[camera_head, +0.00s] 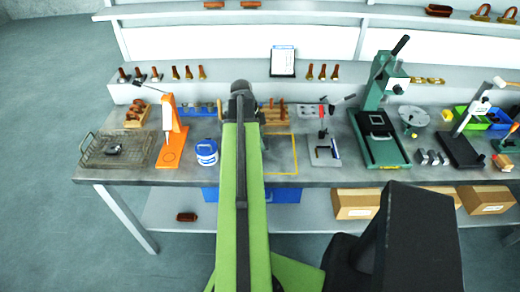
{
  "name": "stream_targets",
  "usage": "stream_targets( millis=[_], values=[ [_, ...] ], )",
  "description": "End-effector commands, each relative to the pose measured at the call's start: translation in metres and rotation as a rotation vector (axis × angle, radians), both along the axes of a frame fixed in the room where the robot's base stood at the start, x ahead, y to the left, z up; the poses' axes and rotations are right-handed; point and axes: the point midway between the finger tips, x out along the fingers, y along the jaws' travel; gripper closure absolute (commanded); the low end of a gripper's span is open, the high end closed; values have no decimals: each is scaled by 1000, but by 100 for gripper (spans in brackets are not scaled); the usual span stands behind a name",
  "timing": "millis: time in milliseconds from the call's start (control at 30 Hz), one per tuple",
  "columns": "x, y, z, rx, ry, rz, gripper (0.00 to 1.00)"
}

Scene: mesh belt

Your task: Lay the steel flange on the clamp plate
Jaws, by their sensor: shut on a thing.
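My gripper (240,92) is at the far end of my green arm, over the back middle of the workbench (330,180). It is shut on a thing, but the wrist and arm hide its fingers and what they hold. I cannot make out the steel flange for sure. A round grey slotted plate (413,117) lies at the back right of the bench, right of the green press (385,150). It may be the clamp plate, but I cannot tell. My gripper is well to the left of it.
A wire mesh tray (88,158) with a dark metal part, an orange stand (172,140) and a blue-white tub (206,152) are on the left. A yellow-outlined area (282,155) lies just right of my arm. A black drill-like stand (462,145) is on the right.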

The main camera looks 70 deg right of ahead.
Motion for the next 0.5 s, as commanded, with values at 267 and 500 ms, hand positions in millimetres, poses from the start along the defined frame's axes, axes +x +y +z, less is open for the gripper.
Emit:
stream_targets(
  millis=[267,500],
  values=[
    [0,0,-43,0,0,1,100],
    [0,0,-38,0,0,1,100]
  ],
)
